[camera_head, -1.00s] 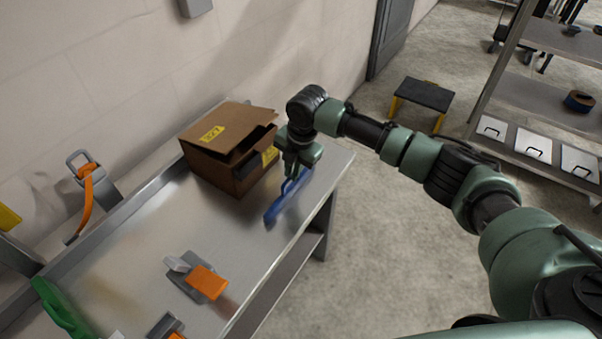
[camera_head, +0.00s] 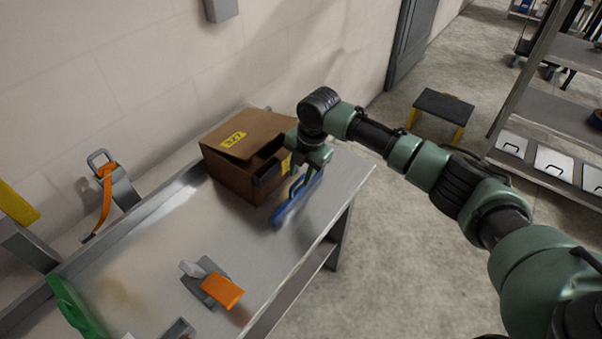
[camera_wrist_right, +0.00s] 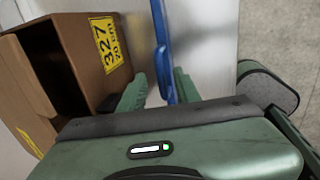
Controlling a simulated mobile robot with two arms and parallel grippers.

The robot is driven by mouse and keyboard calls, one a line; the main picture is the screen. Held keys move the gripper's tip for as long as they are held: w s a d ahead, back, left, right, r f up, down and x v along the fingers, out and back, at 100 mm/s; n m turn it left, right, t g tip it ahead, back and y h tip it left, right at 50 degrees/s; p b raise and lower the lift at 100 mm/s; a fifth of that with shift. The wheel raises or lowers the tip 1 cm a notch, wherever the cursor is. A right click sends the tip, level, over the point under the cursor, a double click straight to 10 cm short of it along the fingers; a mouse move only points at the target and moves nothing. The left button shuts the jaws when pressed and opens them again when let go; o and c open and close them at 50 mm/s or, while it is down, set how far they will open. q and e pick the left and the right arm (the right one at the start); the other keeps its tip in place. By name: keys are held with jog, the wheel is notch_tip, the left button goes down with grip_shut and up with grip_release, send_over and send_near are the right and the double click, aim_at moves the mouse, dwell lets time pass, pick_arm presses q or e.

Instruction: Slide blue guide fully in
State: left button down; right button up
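The blue guide (camera_head: 293,206) is a long, thin blue piece with a raised handle, at the right edge of the metal table, beside the cardboard box. My right gripper (camera_head: 302,178) is over its far end. In the right wrist view the fingers (camera_wrist_right: 158,92) are apart. The blue guide (camera_wrist_right: 162,45) runs between them, close to the right finger, with a gap to the left finger. Whether it touches the right finger is unclear. My left gripper is not in view.
The open cardboard box (camera_head: 238,172) stands just left of my right gripper. The table (camera_head: 165,250) is bare in between.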

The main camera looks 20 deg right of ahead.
notch_tip(320, 180, up, 7)
jog(key=s+b, duration=0.1)
jog(key=shift+d, duration=0.4)
jog(key=shift+r, duration=0.1)
